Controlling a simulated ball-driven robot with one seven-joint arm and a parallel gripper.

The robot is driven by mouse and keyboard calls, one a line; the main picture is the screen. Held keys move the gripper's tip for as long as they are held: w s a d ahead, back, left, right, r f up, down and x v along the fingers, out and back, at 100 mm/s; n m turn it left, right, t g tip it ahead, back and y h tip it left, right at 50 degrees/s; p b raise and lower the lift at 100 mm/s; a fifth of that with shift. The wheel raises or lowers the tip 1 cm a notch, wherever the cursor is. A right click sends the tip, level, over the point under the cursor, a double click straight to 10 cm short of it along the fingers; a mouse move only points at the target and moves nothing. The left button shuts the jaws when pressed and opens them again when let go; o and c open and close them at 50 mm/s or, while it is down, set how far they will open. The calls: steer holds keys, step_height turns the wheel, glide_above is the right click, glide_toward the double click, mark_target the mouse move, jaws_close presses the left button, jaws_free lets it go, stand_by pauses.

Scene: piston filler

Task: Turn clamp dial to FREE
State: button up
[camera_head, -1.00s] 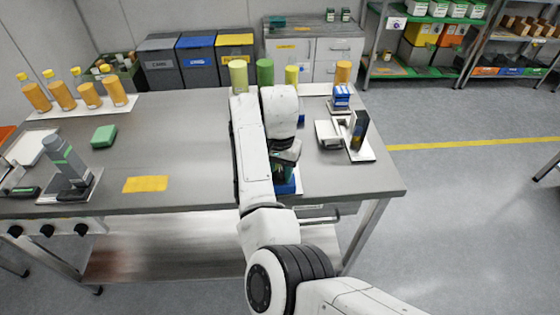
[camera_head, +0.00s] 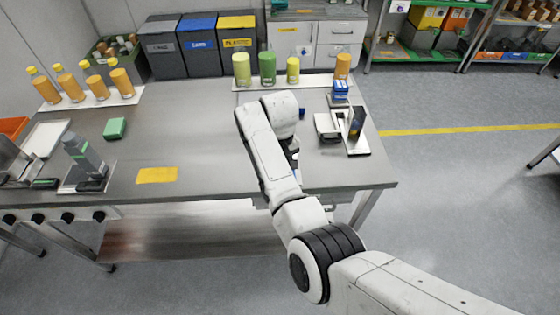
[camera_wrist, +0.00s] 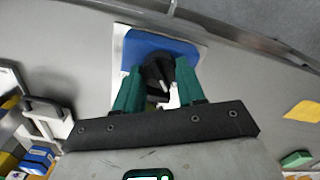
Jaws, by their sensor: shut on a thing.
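The clamp dial (camera_wrist: 152,72) is a dark round knob with a small white mark, on a blue block (camera_wrist: 160,44) over a white plate (camera_wrist: 117,48) in the wrist view. My gripper (camera_wrist: 158,75) has its two green fingers on either side of the knob, shut on it. I cannot read any FREE marking or tell which setting the knob points to. In the head view my own white arm covers the gripper and the dial.
The grey table (camera_head: 215,130) carries a yellow mat (camera_head: 157,175), a green block (camera_head: 115,128) and a grey upright device (camera_head: 85,155) at left. A dark upright panel (camera_head: 357,122) stands at right. Bottles (camera_head: 267,68) line the back. Table middle is clear.

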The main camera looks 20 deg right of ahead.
steer(key=shift+w+n, duration=0.1)
steer(key=shift+n, duration=0.5)
steer(key=o, duration=1.1)
steer(key=shift+c, duration=0.2)
steer(key=shift+r, duration=0.1)
step_height(320, 180, up, 11)
steer(key=b, duration=0.1)
steer(key=shift+f, duration=0.2)
